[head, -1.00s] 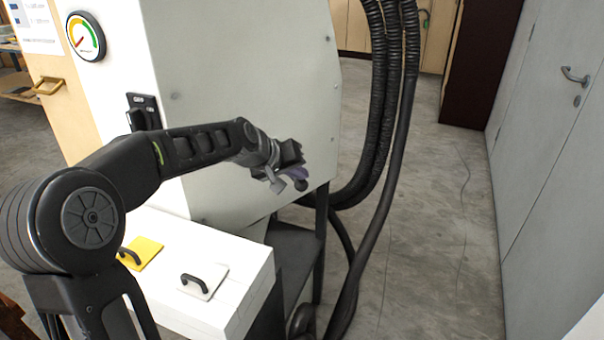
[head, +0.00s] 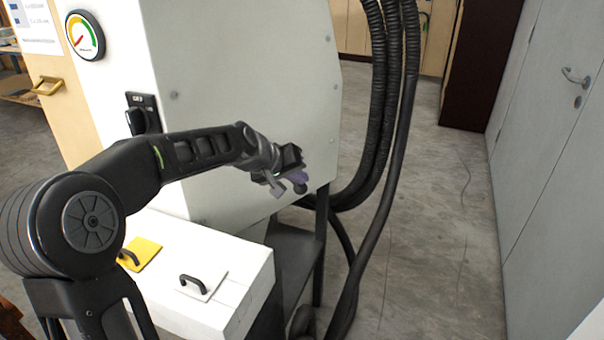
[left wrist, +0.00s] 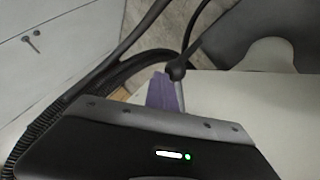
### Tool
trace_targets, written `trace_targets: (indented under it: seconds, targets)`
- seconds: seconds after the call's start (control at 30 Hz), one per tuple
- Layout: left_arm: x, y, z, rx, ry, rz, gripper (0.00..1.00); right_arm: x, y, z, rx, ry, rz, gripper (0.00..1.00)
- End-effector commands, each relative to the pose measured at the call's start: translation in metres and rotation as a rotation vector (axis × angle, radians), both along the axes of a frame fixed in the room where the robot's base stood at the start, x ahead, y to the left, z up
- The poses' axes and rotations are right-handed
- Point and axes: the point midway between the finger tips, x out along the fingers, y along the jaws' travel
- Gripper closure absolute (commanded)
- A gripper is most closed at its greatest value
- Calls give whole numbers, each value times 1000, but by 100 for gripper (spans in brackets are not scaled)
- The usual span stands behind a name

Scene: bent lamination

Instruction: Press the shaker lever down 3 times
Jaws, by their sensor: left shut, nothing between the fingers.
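The shaker lever's dark round knob (head: 300,188) shows at the right side of the big pale machine cabinet. In the left wrist view the knob (left wrist: 177,73) sits at the end of a short grey rod, just beyond my gripper. My left gripper (head: 297,175) is shut and empty, with a purple piece at its tip, right at the knob. In the left wrist view the purple tip (left wrist: 165,93) lies beside the rod; I cannot tell if they touch. The rest of the lever is hidden behind the gripper. My right gripper is not in view.
The cabinet (head: 235,75) stands close behind my left arm. Thick black hoses (head: 392,120) hang to the right of the knob. A white box (head: 195,250) with yellow and white handled lids is below. Floor (head: 430,230) is clear to the right.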

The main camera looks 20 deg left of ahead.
Motion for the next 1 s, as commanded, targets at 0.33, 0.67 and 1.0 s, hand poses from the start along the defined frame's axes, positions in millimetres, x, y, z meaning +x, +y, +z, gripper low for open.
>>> trace_targets:
  seconds: [0.33, 0.67, 1.0]
  targets:
    - [-1, -1, -2, -1, 5, -2, 100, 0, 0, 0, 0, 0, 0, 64]
    - [-1, -1, 10, -1, 4, -1, 100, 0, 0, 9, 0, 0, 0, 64]
    - [0, 1, 32, 0, 2, 1, 100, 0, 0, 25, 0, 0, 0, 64]
